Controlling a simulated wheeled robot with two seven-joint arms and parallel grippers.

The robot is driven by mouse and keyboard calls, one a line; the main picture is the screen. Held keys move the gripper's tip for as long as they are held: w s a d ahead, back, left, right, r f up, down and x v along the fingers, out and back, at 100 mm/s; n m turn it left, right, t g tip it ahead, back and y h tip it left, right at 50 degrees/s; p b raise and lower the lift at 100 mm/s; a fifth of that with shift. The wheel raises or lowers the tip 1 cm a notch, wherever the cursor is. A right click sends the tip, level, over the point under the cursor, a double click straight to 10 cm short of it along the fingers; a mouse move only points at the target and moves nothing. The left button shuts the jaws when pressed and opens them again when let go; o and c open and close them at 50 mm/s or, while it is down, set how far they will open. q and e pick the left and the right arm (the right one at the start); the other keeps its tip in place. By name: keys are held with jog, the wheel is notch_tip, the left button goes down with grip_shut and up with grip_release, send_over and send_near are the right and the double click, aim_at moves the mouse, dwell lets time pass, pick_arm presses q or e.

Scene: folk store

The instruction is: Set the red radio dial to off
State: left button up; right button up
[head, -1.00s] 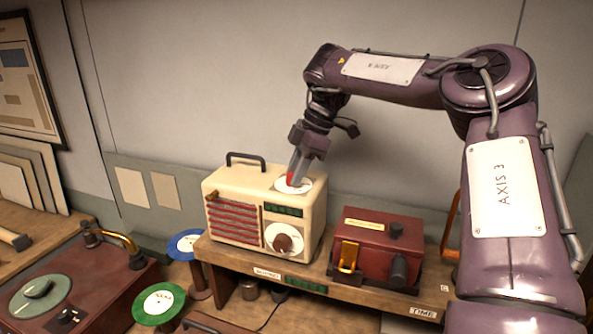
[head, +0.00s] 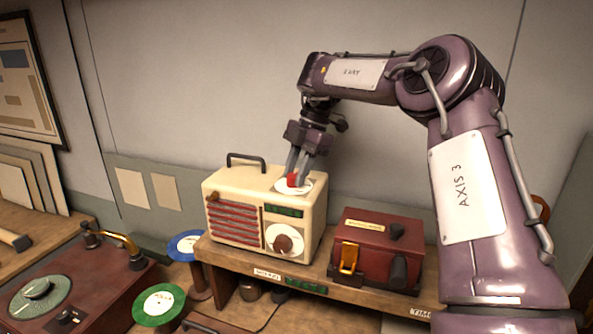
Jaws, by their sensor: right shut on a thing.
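A cream radio (head: 234,195) with red grille slats stands on a wooden shelf against the wall. A white round plate (head: 309,189) lies on its top at the right, with a small red dial (head: 291,180) on it. My right gripper (head: 297,179) reaches down from above and is shut on the red dial, with its fingers on either side of it. The fingers hide part of the dial, and its exact setting cannot be read. My left gripper is not in view.
A brown knob (head: 284,243) sits on the radio's front. A dark red box (head: 377,246) with an orange lever (head: 349,258) stands right of the radio on the shelf (head: 318,278). A red turntable (head: 105,292) and green and blue reels are at the lower left.

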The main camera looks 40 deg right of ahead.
aim_at(294, 174)
jog(key=o, duration=1)
jog(key=shift+v, duration=3.7)
jog(key=shift+a+f, duration=0.1)
